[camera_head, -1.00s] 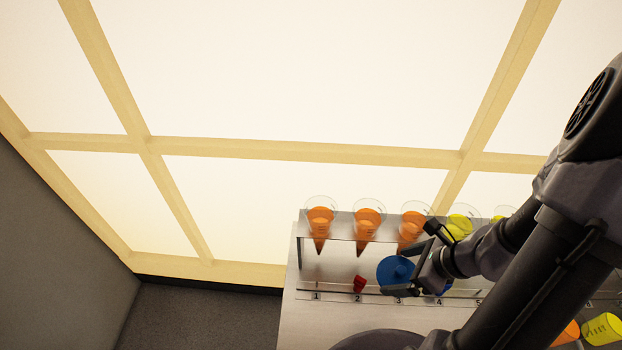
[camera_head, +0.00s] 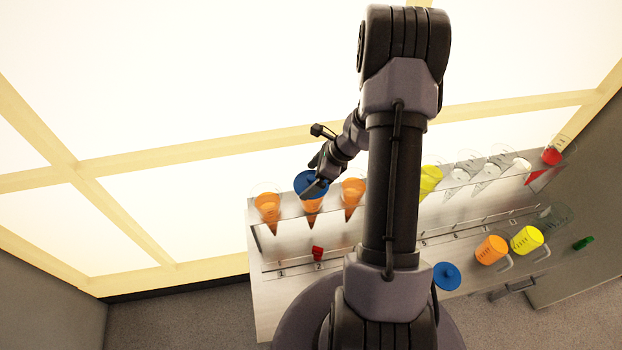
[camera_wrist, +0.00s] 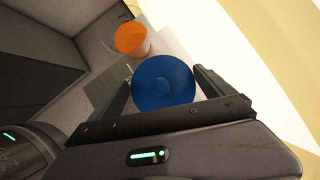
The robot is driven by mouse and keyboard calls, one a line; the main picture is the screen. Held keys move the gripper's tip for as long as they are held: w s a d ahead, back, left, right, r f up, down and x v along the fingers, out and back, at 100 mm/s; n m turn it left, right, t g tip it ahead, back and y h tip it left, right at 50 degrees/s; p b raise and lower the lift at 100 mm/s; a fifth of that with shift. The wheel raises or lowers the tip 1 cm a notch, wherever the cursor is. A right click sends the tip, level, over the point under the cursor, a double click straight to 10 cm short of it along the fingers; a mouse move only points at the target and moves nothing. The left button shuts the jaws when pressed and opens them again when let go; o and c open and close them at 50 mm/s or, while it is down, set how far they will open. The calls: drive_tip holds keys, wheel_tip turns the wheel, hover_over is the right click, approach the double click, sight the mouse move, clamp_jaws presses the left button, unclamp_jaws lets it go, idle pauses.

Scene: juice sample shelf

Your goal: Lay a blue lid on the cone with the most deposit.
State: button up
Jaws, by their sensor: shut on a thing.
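My gripper (camera_head: 316,187) is shut on a blue lid (camera_head: 308,181), which also lies between the fingers in the wrist view (camera_wrist: 163,82). The lid is over the mouth of the second orange cone from the left (camera_head: 311,206) and covers its top. I cannot tell whether it touches the rim. Orange cones stand on either side, one at the left end (camera_head: 267,206) and one to the right (camera_head: 352,191). A yellow cone (camera_head: 430,180), several clear cones (camera_head: 487,172) and a red-filled cone (camera_head: 552,156) are farther right. Deposits are too small to compare.
A red clip-like piece (camera_head: 318,253) is by mark 2 on the shelf. Another blue lid (camera_head: 447,275) lies right of my arm. An orange jug (camera_head: 491,249), a yellow jug (camera_head: 525,239) and a green piece (camera_head: 583,243) are at the right. My arm hides the shelf's middle.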

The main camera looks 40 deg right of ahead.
drive_tip(key=shift+f, duration=0.7)
drive_tip(key=o, duration=1)
drive_tip(key=shift+f, duration=0.1)
